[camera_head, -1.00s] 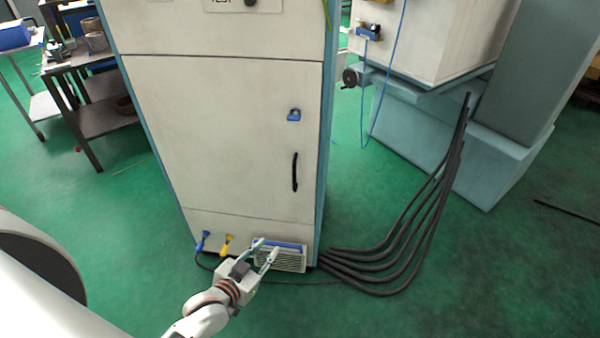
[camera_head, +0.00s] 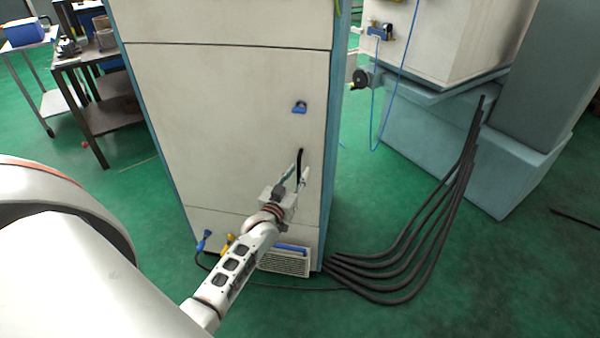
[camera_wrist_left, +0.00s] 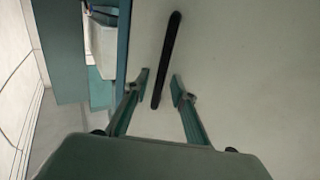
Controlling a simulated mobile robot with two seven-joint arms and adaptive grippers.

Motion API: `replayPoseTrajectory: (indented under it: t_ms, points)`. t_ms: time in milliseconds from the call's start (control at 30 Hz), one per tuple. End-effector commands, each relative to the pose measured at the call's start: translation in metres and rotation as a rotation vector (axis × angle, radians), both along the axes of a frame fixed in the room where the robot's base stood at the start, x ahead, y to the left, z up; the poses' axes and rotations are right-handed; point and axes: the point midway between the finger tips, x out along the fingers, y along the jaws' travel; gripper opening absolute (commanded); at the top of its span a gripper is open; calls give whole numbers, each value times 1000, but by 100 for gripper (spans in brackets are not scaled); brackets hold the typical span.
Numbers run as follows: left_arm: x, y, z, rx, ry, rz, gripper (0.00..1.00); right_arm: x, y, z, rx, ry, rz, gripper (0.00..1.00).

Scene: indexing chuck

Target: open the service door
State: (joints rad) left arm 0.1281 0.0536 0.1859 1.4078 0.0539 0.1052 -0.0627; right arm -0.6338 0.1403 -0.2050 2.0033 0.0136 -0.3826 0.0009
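The service door (camera_head: 225,130) is the large off-white front panel of the cabinet, and it looks shut. Its black vertical bar handle (camera_head: 300,163) is near the right edge, with a blue latch (camera_head: 299,107) above it. My left gripper (camera_head: 293,176) is at the lower part of the handle. In the left wrist view, my left gripper (camera_wrist_left: 160,82) is open, with one finger on each side of the handle (camera_wrist_left: 166,58). The fingers look apart from the bar; exact depth is hard to tell. My right gripper is not in view.
A vent grille (camera_head: 284,262), a blue plug (camera_head: 204,240) and a yellow plug (camera_head: 227,243) are at the cabinet's base. Black hoses (camera_head: 425,245) curve over the floor at right. A teal machine (camera_head: 480,150) stands behind them. A workbench (camera_head: 105,115) is at left.

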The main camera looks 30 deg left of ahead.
Motion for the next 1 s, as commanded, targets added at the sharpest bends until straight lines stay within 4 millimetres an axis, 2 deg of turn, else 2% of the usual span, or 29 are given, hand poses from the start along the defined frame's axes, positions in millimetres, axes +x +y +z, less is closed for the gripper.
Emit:
replayPoseTrajectory:
  t_ms: [167,433,533,833,1000]
  points:
    - [11,2,0,1,1,0,25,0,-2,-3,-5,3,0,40]
    - [12,2,0,1,1,0,25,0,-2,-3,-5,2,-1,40]
    - [12,2,0,1,1,0,0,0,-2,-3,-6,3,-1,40]
    - [9,2,0,2,1,-5,0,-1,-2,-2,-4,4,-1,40]
    - [-5,-2,1,5,3,-30,0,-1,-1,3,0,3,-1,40]
